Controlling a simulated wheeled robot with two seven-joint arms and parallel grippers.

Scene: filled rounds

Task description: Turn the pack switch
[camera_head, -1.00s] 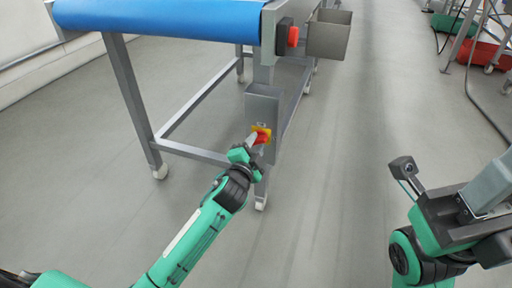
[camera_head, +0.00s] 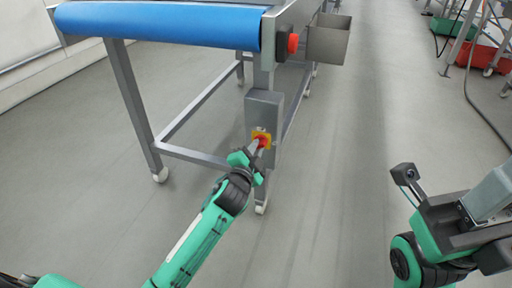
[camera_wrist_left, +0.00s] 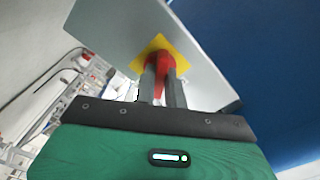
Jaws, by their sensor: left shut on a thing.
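The pack switch (camera_head: 264,140) is a red knob on a yellow plate, on the front of a grey box (camera_head: 264,108) fixed to the conveyor's leg. My left gripper (camera_head: 256,147) reaches it from the lower left. In the left wrist view the gripper's two fingers (camera_wrist_left: 158,88) are shut on the red knob (camera_wrist_left: 161,62), and the yellow plate (camera_wrist_left: 172,46) shows behind it, tilted in the picture. The fingers hide part of the knob. My right gripper (camera_head: 490,206) is at the right edge, far from the switch; its fingertips are not clearly seen.
A conveyor with a blue belt (camera_head: 160,22) stands above and behind the box. Another red button (camera_head: 293,43) and a grey metal bin (camera_head: 328,38) are at its right end. Red and green crates (camera_head: 476,56) lie far right. The floor between is clear.

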